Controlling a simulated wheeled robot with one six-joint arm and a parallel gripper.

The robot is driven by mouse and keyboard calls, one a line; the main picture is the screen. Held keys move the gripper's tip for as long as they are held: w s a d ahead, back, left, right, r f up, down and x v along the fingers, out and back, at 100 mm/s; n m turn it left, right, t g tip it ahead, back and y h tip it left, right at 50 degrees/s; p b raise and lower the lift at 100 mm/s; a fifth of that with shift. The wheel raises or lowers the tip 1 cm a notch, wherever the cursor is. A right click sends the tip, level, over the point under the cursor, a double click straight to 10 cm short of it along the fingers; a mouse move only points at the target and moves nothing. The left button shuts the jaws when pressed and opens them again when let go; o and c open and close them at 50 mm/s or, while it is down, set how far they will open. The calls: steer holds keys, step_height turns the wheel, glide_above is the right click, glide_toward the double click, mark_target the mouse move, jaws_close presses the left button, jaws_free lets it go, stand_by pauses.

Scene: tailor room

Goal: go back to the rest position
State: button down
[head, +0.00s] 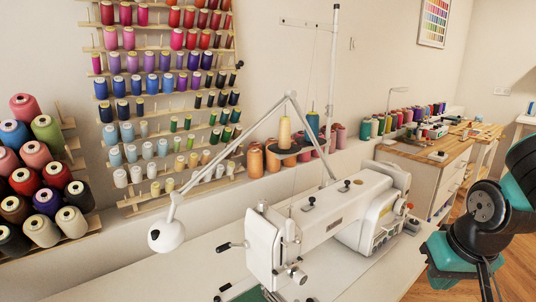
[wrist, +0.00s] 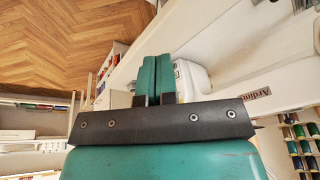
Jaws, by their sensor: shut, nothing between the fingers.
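My gripper (wrist: 154,62) shows in the wrist view with its two teal fingers side by side, closed and with nothing between them. It is apart from any object. The white sewing machine (wrist: 240,72) is behind and to the right of the fingers in that view. In the head view, part of my teal and black arm is at the right edge, to the right of the sewing machine (head: 335,225). The fingers do not show in the head view.
The machine stands on a white table (head: 185,275). A white lamp (head: 167,235) hangs over the table on a jointed arm. Thread racks (head: 160,190) cover the wall. A wooden-topped cabinet (head: 425,150) stands at the back right. Open wooden floor (wrist: 60,45) shows in the wrist view.

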steer(key=s+a+r+n+g+y+p, duration=0.3)
steer(key=s+a+r+n+p, duration=0.5)
steer(key=s+a+r, duration=0.5)
step_height(320, 180, up, 4)
steer(key=shift+s+a+y, duration=0.25)
steer(key=shift+a+y, duration=0.15)
steer(key=shift+a, duration=0.4)
stand_by(0.7)
